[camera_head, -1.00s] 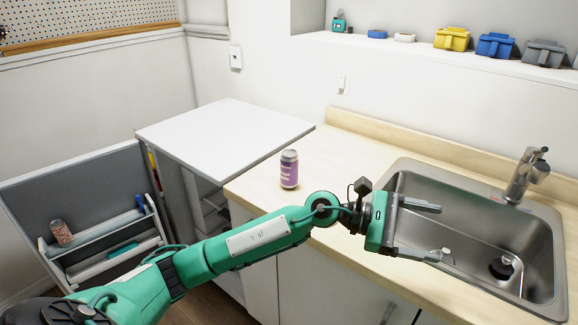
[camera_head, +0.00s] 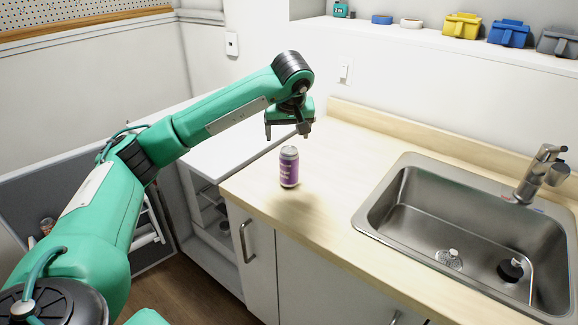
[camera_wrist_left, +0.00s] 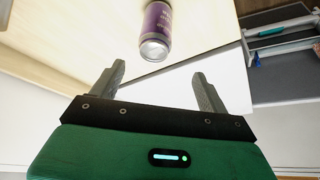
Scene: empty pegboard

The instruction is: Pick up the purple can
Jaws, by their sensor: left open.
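The purple can (camera_head: 289,168) stands upright on the light wooden counter (camera_head: 335,165), near its left end. It has a silver top. My left gripper (camera_head: 287,136) is above the can and points down, with its fingers spread and empty. In the left wrist view, the can (camera_wrist_left: 156,28) shows at the top, beyond and between the two fingertips of the open gripper (camera_wrist_left: 158,72). The fingers are apart from the can. My right gripper is in neither view.
A steel sink (camera_head: 400,190) with a faucet (camera_head: 540,172) is set in the counter to the right. A white surface (camera_head: 225,160) adjoins the counter's left end. Yellow (camera_head: 461,26) and blue (camera_head: 508,34) toolboxes stand on a wall shelf. The counter around the can is clear.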

